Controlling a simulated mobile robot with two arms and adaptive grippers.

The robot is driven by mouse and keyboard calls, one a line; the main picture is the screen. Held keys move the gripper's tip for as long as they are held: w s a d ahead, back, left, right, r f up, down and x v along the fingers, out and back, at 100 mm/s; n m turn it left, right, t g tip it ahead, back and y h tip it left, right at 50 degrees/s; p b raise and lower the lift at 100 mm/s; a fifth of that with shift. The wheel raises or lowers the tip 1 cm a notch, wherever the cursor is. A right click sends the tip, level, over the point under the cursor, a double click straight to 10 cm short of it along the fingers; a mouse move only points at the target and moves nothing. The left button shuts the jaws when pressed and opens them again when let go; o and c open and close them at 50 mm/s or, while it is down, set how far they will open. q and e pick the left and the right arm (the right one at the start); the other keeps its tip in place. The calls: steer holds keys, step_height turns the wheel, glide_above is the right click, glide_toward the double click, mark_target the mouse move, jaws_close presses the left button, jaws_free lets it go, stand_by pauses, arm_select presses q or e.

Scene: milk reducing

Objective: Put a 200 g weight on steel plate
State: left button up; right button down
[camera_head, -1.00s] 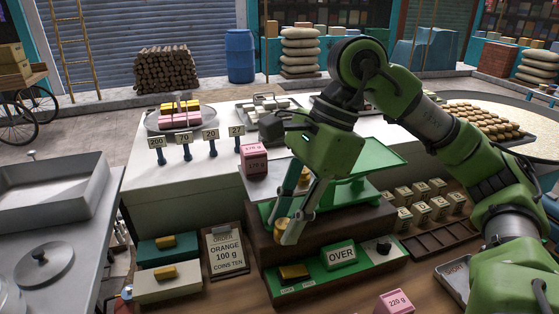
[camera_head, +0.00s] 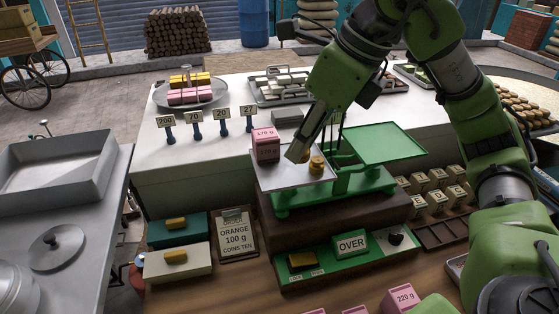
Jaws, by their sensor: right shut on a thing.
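The steel plate (camera_head: 274,182) is the square grey pan on the left of the green balance scale (camera_head: 365,185). A pink block marked 170 g (camera_head: 266,146) sits at its back left. A small brass weight (camera_head: 317,166) shows at the plate's right side, beside the fingers; its mass cannot be read. My right gripper (camera_head: 300,154) reaches down over the plate from the upper right and is shut on the brass weight, partly hiding it. I cannot tell whether the weight touches the plate. My left gripper is not in view.
The scale's green pan (camera_head: 382,145) looks empty. An OVER sign (camera_head: 351,243) stands on the green panel in front. An order clipboard (camera_head: 235,233) is at the left. Tagged blue pegs (camera_head: 196,131) stand behind. Pink blocks, one marked 220 g (camera_head: 401,298), lie at the front edge.

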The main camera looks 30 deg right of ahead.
steer(key=w+f, duration=0.1)
steer(key=w, duration=0.1)
steer(key=w+f+p, duration=0.1)
steer(key=w+f, duration=0.1)
steer(key=w+f+p, duration=0.1)
steer(key=w+f, duration=0.1)
steer(key=shift+w+a, duration=0.1)
steer(key=shift+a, duration=0.2)
steer(key=shift+w+f, duration=0.4)
steer(key=shift+f, duration=0.2)
steer(key=p+x, duration=0.1)
steer(key=x, duration=0.2)
steer(key=shift+d+f, duration=0.2)
steer(key=shift+s+f, duration=0.1)
steer(key=shift+f, duration=0.3)
steer(key=shift+f, duration=0.1)
